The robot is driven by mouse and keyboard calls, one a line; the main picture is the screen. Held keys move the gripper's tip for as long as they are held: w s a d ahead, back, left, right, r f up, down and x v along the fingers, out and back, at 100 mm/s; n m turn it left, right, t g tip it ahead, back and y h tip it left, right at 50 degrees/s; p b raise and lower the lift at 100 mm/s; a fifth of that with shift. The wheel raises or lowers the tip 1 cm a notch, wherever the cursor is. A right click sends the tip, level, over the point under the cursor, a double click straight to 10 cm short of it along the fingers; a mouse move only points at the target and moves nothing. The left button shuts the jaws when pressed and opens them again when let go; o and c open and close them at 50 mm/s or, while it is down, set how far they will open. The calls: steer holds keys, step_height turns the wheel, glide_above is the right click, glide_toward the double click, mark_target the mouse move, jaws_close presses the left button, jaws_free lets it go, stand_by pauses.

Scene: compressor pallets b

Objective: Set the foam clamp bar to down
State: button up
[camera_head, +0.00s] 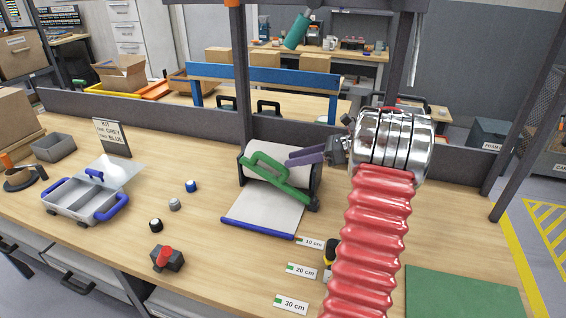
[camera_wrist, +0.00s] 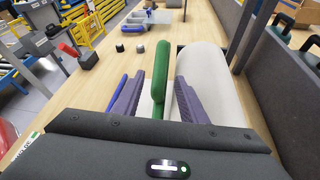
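A foam sheet (camera_head: 268,209) runs from the roll to a blue edge strip (camera_head: 258,229) on the table. My gripper (camera_head: 305,156) has purple fingers and is close to the bar's upper side. In the wrist view the green bar (camera_wrist: 160,80) stands between the two open fingers, with slight gaps showing. Whether the bar is fully up or down is hard to tell.
Distance labels (camera_head: 302,270) lie in front, a green mat (camera_head: 463,292) right. A low grey wall (camera_head: 180,112) runs behind.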

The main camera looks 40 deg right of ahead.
steer(key=v, duration=0.5)
steer(key=shift+s+d+r, duration=0.1)
steer(key=shift+s+d, duration=0.1)
steer(key=shift+s, duration=0.1)
steer(key=shift+c, duration=0.3)
